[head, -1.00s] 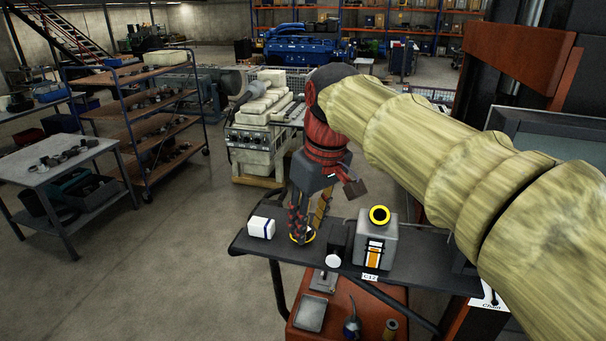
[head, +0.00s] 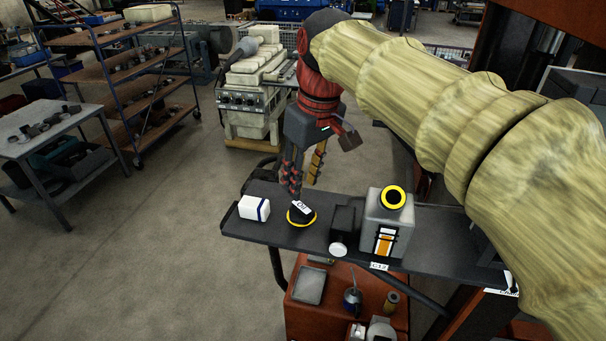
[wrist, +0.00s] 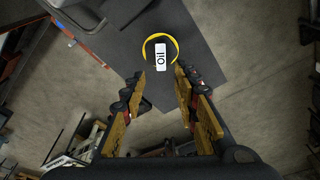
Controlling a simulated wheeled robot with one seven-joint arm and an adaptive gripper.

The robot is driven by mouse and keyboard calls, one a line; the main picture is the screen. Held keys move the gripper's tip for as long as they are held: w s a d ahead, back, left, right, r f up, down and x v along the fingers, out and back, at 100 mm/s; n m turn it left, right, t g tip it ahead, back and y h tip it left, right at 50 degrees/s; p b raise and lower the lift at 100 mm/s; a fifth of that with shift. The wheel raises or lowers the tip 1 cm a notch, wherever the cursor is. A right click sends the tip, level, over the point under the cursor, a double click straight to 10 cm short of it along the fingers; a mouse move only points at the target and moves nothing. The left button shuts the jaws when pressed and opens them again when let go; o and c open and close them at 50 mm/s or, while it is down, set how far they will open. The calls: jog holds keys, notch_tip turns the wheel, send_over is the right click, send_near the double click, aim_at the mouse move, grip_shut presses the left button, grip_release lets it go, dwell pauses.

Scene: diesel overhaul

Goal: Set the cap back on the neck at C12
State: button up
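The cap (head: 301,216), black with a yellow rim and a white "Oil" label, lies on the dark shelf. It also shows in the wrist view (wrist: 160,42), just beyond my fingertips. My gripper (head: 304,183) is open and empty, pointing down above and slightly behind the cap; the two fingers (wrist: 161,83) are apart with the cap's label in line with the gap. A grey canister (head: 376,220) with an orange-striped label stands to the right of the cap. Its open neck (head: 392,198) has a yellow ring. The C12 tag (head: 379,266) is on the shelf edge below it.
A white box with a blue stripe (head: 254,208) sits left of the cap. A red cart (head: 300,316) with tools is below the shelf (head: 245,232). My arm spans the upper right.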

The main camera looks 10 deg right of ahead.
aim_at(303, 207)
jog(key=shift+s+f+b, duration=0.2)
jog(key=shift+f+b, duration=1.85)
jog(key=shift+f, duration=1.05)
jog(key=c, duration=0.4)
jog(key=c, duration=0.3)
grip_shut()
